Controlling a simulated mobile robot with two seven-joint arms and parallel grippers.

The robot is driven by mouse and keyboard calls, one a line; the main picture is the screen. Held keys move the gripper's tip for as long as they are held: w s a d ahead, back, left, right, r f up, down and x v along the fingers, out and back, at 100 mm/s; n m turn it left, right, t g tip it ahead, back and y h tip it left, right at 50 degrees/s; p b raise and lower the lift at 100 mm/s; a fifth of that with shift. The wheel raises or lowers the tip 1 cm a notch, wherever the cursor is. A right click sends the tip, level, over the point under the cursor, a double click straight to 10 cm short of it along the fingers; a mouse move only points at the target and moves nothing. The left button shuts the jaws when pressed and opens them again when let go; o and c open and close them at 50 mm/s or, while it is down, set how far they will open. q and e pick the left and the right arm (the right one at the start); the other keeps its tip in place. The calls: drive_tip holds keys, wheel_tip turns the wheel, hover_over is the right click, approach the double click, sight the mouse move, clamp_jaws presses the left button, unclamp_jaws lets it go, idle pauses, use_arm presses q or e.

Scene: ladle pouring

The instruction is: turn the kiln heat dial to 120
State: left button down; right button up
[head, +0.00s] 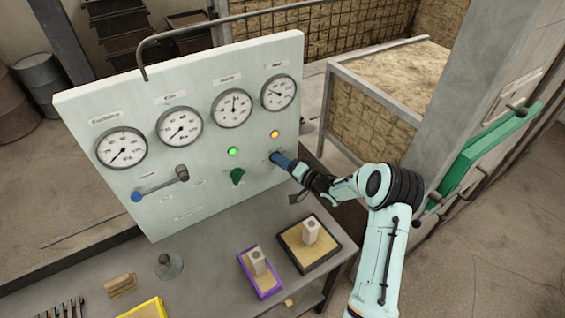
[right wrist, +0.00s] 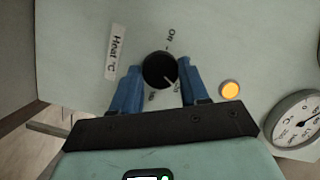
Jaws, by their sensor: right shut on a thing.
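The heat dial (right wrist: 157,70) is a round black knob with a white pointer line, on the pale panel (head: 210,130). In the right wrist view its pointer slants toward the lower right, and a "Heat °C" label (right wrist: 115,52) is to its left. The scale marks around it are too small to read surely. My right gripper (head: 275,157) is shut on the dial, with one blue finger on each side of it. In the head view the gripper hides the dial. My left gripper is not in view.
An orange lamp (head: 275,134) is lit just above the gripper. A green lamp (head: 232,151) and green knob (head: 238,176) are to its left. Several gauges line the panel's top. A purple tray (head: 264,294) and dark tray (head: 290,260) stand on the bench below.

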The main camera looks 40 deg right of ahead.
drive_tip(key=shift+r, duration=0.15)
idle(0.3)
drive_tip(key=o, duration=1.1)
drive_tip(key=shift+c, duration=0.2)
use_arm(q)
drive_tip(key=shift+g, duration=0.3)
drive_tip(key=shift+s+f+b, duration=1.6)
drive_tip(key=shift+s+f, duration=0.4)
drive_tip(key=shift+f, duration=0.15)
use_arm(e)
drive_tip(key=s+d, duration=0.2)
drive_tip(key=s, duration=1.1)
drive_tip(key=shift+d+r, duration=0.2)
drive_tip(key=shift+r, duration=0.2)
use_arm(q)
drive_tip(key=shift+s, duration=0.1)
use_arm(e)
drive_tip(key=shift+s+f, duration=0.1)
